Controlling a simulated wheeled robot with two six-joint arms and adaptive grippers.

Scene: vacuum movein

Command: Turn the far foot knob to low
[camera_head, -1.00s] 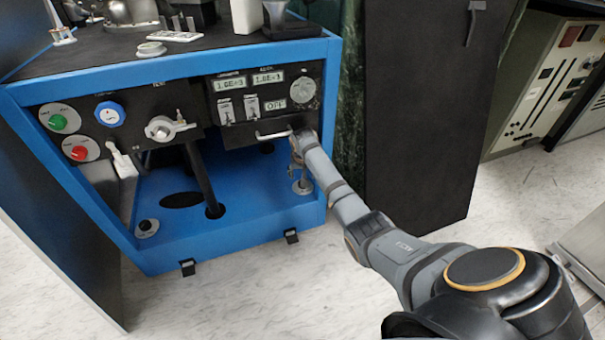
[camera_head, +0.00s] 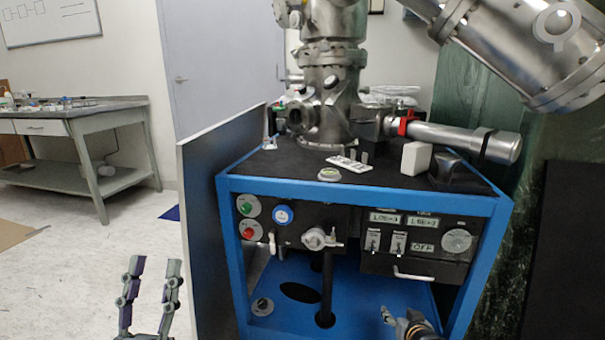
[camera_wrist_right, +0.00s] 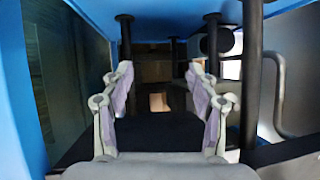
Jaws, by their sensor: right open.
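One foot knob (camera_head: 262,307), small and dark on a pale round plate, sits at the front left of the cart's blue floor. A second foot knob, at the floor's front right in the earlier head view, cannot be made out now. My right gripper (camera_head: 388,316) is low at the cart's right front opening, partly cut off by the picture's edge. In the wrist view it (camera_wrist_right: 158,75) is open, with nothing seen between its fingers. My left gripper (camera_head: 154,268) is open and empty, left of the cart and apart from it. Neither knob's setting is readable.
The blue cart frame (camera_head: 360,186) has a control panel with a drawer-like handle (camera_head: 414,274) above my right gripper. Dark posts (camera_head: 327,290) stand inside. A grey side panel (camera_head: 215,230) stands between the cart and my left gripper. Steel vacuum parts (camera_head: 333,80) rise on top.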

